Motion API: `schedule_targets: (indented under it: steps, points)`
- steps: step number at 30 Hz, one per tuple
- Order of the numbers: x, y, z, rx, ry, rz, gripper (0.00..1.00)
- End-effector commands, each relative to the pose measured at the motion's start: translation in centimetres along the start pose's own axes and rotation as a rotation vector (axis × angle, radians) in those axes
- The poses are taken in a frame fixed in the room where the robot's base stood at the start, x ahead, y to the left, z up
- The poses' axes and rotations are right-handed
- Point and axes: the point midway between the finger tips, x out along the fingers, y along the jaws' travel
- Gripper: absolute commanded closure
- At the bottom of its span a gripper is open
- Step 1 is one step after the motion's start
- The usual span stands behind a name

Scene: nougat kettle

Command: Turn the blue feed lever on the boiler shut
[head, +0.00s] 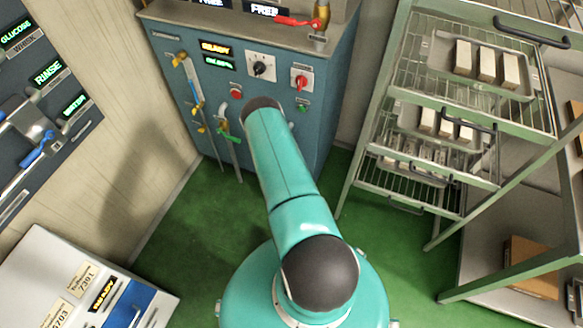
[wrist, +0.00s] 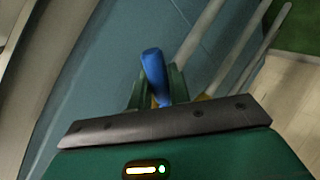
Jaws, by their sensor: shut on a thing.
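The blue feed lever (wrist: 152,63) shows in the wrist view as a rounded blue handle standing up between the two green fingers of my gripper (wrist: 157,82). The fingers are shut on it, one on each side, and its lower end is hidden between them. The boiler is the blue-grey cabinet (head: 320,95) at the top middle of the head view. In that view my arm reaches up to the boiler's front. I cannot make out my gripper or the gripped lever clearly there. The lever's exact turn angle cannot be told.
Pale pipes (wrist: 203,45) run beside the lever in the wrist view. A wire rack (head: 425,65) with trays stands right. A white cabinet (head: 45,255) stands lower left. Green floor between is clear.

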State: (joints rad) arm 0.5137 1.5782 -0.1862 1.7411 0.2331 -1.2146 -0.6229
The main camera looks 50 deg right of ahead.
Motion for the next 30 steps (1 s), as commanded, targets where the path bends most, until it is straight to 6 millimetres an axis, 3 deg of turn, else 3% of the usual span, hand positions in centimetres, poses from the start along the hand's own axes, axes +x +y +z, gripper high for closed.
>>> schedule_targets:
  steps: [15, 30]
  points:
    - [-1.9, 2.5, -1.0, -0.378, -0.247, 0.002, 1.0]
    - [-2.5, 3.5, -1.5, -0.516, -0.345, 0.004, 1.0]
